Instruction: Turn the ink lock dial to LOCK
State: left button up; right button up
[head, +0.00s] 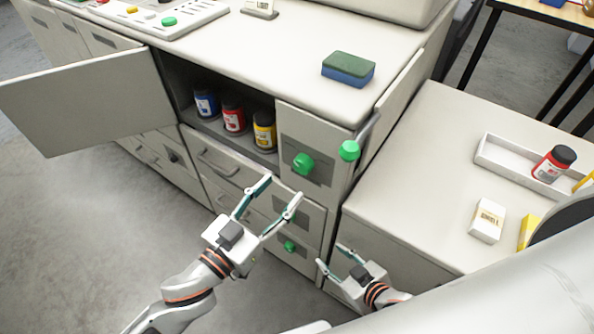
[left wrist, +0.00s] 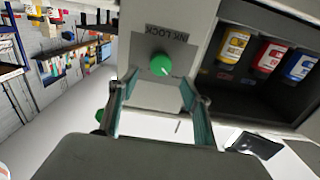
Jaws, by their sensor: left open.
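The green ink lock dial (head: 303,163) sits on a grey panel at the right end of the cabinet front. In the left wrist view the dial (left wrist: 160,64) shows beside an upside-down INK LOCK label (left wrist: 167,32). Its setting cannot be read. My left gripper (head: 279,192) is open and empty, a little in front of and below the dial in the head view. In the left wrist view the dial appears between its spread fingers, beyond the tips and apart from them. My right gripper (head: 332,256) is open and empty, lower and to the right.
A green ball knob (head: 349,150) on a lever juts out right of the dial. Another green dial (head: 289,245) is lower down. The open cabinet door (head: 88,101) reaches out at left. Blue, red and yellow ink bottles (head: 233,118) stand inside. A side table (head: 428,150) stands at right.

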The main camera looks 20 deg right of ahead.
aim_at(300, 168)
pick_arm(q)
jog(key=x, duration=0.7)
jog(key=shift+w, duration=0.1)
jog(key=c, duration=1.1)
